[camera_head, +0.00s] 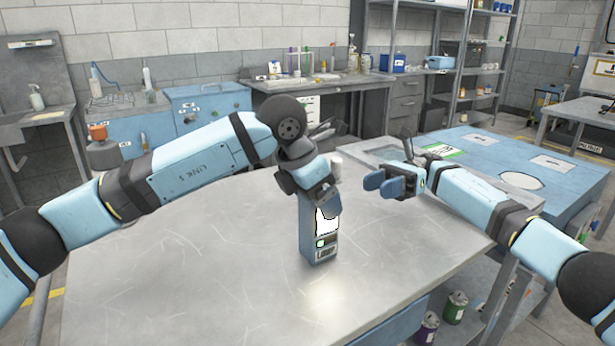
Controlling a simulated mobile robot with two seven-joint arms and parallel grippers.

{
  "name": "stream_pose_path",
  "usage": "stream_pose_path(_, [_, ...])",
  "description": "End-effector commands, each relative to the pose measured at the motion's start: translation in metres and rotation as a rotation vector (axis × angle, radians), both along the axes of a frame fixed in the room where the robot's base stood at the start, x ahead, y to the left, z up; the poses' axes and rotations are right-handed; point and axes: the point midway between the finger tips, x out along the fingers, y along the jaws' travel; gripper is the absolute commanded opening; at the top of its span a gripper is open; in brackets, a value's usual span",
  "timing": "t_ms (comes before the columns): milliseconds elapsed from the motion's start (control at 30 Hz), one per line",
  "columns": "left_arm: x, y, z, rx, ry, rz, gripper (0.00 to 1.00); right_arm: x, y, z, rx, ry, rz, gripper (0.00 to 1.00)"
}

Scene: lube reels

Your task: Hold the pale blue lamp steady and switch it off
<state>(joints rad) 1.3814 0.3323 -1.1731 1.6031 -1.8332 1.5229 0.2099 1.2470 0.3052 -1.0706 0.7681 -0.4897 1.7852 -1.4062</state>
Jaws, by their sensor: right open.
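The pale blue lamp (320,250) stands upright on the metal table, a box with a bright white panel on its front. Below the panel are a small green mark and dark lettering. A patch of light lies on the table in front of it. My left gripper (326,203) is at the lamp's upper part, pointing down, and covers its top. Its fingers are mostly hidden, so whether they are closed on the lamp is unclear. My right gripper (375,184) is open and empty, to the right of the lamp and apart from it, with its blue fingertips pointing left.
The scratched metal table (190,270) is bare around the lamp. A blue bench (500,165) with papers stands at the right. Cans (455,306) sit on a lower shelf at front right.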

Motion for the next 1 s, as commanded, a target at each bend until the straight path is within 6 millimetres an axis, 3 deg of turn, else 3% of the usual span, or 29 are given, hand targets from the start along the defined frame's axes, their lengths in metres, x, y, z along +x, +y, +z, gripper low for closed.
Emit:
stream_pose_path(133, [0.0023,-0.0036,-0.0107,0.0,0.0,0.0,0.89,0.0,0.0,0.0001,0.0,0.0,0.0,0.43])
stream_pose_path(467, [0.003,-0.0044,-0.0131,0.0,-0.001,0.0,0.89,0.0,0.0,0.0,0.0,0.0,0.0,0.43])
stream_pose_path(733, [0.003,-0.0043,-0.0129,0.001,-0.001,0.0,0.27,0.0,0.0,0.0,0.0,0.0,0.0,0.43])
stream_pose_path(767, [0.003,-0.0043,-0.0129,0.001,-0.001,0.0,0.23,0.0,0.0,0.0,0.0,0.0,0.0,0.4])
stream_pose_path(933, [0.003,-0.0043,-0.0128,0.0,0.0,0.0,0.23,0.0,0.0,0.0,0.0,0.0,0.0,0.01])
stream_pose_path(1000, [0.0029,-0.0042,-0.0127,0.001,-0.001,0.0,0.23,0.0,0.0,0.0,0.0,0.0,0.0,0.0])
